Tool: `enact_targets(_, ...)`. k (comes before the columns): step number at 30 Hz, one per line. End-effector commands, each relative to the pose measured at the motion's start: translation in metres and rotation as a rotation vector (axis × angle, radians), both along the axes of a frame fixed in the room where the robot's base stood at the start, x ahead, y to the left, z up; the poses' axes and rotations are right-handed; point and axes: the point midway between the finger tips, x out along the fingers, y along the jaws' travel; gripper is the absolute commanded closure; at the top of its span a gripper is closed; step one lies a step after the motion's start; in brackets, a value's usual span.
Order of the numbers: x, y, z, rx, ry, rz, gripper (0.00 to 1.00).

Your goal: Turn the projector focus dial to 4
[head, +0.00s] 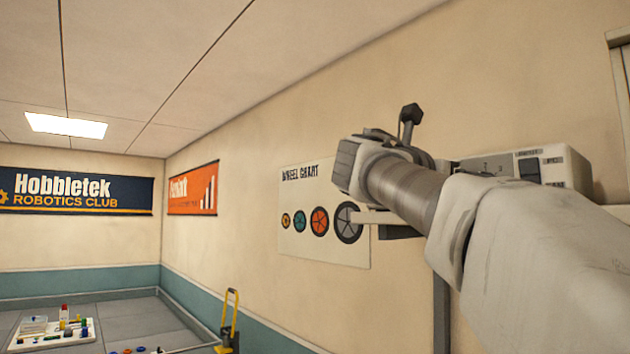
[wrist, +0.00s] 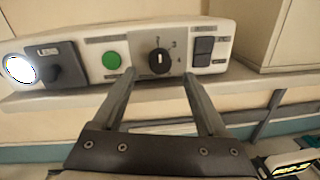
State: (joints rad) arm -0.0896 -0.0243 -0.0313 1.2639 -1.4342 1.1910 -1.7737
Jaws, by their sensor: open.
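The projector (wrist: 110,38) is a pale unit on a shelf. In the wrist view its focus dial (wrist: 160,62) is a round dark knob with a short white mark, on a grey panel. Small markings sit around the dial, too small to read surely. My gripper (wrist: 158,76) is open and empty. Its two fingers reach toward the panel, one below left and one below right of the dial; I cannot tell whether they touch anything. In the head view the projector (head: 550,165) is partly hidden behind my arm, and the dial and fingertips are hidden.
In the wrist view a green button (wrist: 111,61) is left of the dial and a dark rocker switch (wrist: 203,50) is right of it. A dark box with a lever (wrist: 58,66) and a bright lens (wrist: 18,69) are farther left. A cabinet (wrist: 262,30) stands at right.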

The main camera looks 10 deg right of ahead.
Motion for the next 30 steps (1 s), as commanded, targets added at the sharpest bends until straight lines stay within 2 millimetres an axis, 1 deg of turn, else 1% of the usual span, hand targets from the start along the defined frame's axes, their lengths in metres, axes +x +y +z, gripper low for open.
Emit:
enact_targets(1,0.004,-0.01,0.002,0.0,0.001,-0.004,0.24)
enact_targets(3,0.01,-0.021,0.002,0.0,0.001,-0.004,0.24)
enact_targets(9,0.021,-0.042,0.001,0.001,0.001,-0.001,0.24)
enact_targets(13,0.024,-0.047,0.0,0.0,-0.001,0.001,0.24)
enact_targets(20,0.024,-0.047,0.0,0.0,-0.001,0.001,0.24)
enact_targets(21,0.024,-0.047,0.0,0.0,-0.001,0.001,0.26)
enact_targets(26,0.024,-0.047,0.0,0.0,-0.001,0.001,0.55)
enact_targets(30,0.024,-0.047,0.0,0.0,-0.001,0.001,0.8)
